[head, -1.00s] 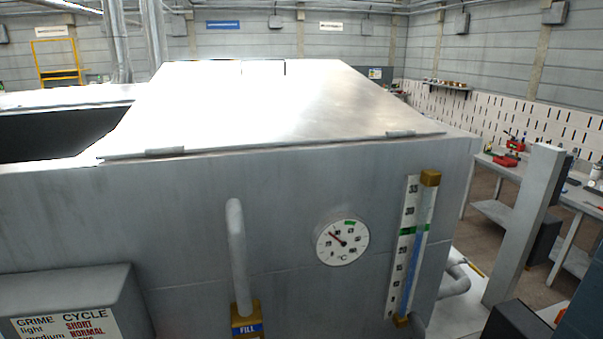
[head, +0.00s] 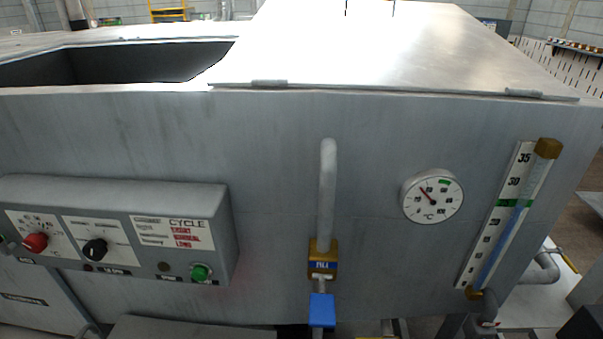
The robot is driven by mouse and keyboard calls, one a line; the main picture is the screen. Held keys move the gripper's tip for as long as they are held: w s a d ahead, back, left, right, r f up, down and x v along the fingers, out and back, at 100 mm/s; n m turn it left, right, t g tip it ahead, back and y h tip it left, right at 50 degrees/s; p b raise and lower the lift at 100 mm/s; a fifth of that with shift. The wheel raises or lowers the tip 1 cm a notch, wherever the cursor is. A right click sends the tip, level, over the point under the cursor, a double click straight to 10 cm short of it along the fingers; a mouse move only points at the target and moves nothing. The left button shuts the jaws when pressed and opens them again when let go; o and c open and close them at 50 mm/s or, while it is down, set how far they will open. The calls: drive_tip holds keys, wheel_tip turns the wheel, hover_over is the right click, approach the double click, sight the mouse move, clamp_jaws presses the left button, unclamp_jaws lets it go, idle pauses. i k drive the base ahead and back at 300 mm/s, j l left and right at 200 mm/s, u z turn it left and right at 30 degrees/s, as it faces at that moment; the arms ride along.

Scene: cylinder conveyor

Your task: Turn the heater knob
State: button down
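A grey control box (head: 120,193) is on the front of the metal tank, at the left of the head view. It has a red knob (head: 35,242) on a white dial plate at its left and a black knob (head: 95,250) on a second plate. Their labels are too small to read, so I cannot tell which one is the heater knob. A round temperature gauge (head: 432,197) marked °C is on the tank front to the right, its needle pointing up and left. My gripper is not in view.
A green button (head: 201,272) is at the box's lower right. A pipe (head: 327,190) with a blue valve handle (head: 322,310) stands mid-front. A level gauge (head: 508,215) is at the right. The tank top has an open basin (head: 120,62) and a closed lid (head: 390,50).

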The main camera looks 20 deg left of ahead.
sight(35, 243)
drive_tip(key=u, duration=2.1)
